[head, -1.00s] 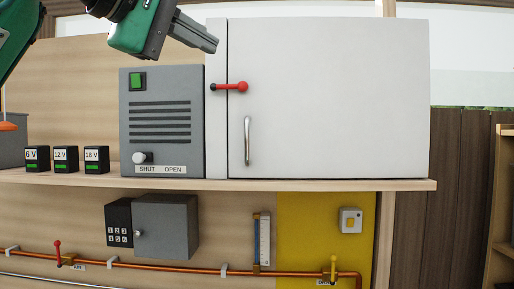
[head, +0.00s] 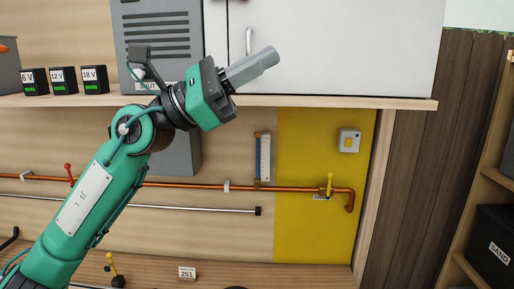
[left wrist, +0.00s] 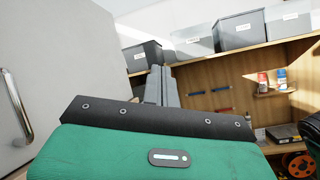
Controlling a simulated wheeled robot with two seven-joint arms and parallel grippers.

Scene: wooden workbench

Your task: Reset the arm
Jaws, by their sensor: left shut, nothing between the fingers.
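My left arm (head: 90,195) is green and comes in from the lower left in the head view. Its left gripper (head: 270,57) points to the upper right, in front of the lower part of the white cabinet (head: 340,45). The gripper's grey fingers are together with nothing between them. In the left wrist view the shut fingers (left wrist: 163,87) point toward a wooden shelf unit, with the cabinet's handle (left wrist: 15,100) at the left. My right gripper is in neither view.
The shelf edge (head: 330,102) runs behind my left gripper. Battery blocks (head: 64,81) stand on it at the left. Grey bins (left wrist: 193,40) line the shelf unit (left wrist: 215,75).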

